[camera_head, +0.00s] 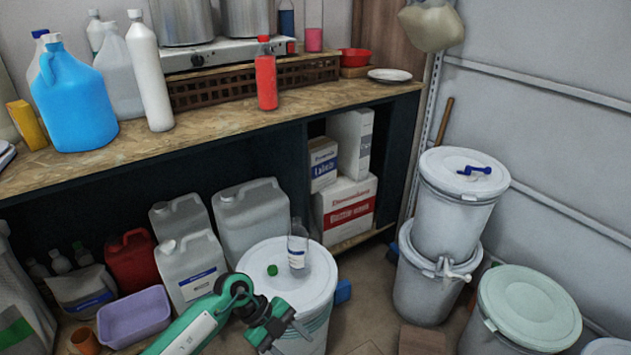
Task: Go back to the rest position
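My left gripper (277,332) is at the bottom centre, on a green and white arm that comes in from the lower left. It is dark and small, in front of the near white drum (318,326), and I cannot make out whether its fingers are apart. No object shows in it. On that drum's lid stands a clear bottle (298,248) with a label, upright and without a visible cap. A green cap (272,270) lies on the lid to its left. My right gripper is not in view.
Stacked drums (455,200) stand at the right, with a blue tool (474,170) on the top lid. Another lidded drum (528,308) is at the lower right. A wooden counter (215,120) holds bottles. Jugs and a purple tub (134,317) sit below. Some floor is clear between the drums.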

